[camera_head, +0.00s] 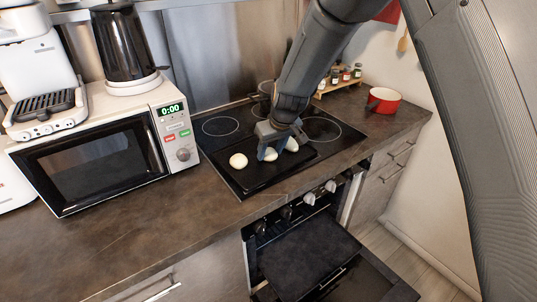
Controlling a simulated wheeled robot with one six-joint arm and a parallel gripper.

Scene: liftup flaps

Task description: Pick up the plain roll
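Several pale, rounded rolls lie on a dark flat tray (256,182) on the cooktop. One roll (238,160) sits clear at the left of the tray. A second roll (270,154) and a third roll (292,144) are partly hidden by my gripper (275,150). My gripper points down over the tray, with its fingers low among these two rolls. The rolls are too small to tell which one is plain. I cannot tell whether the fingers touch a roll or how far apart they are.
A microwave (100,150) stands left of the cooktop, with a black kettle (122,45) on top. A red pot (383,100) and a spice rack (338,82) stand at the right. The oven door (310,260) hangs open below. The front left counter (110,240) is clear.

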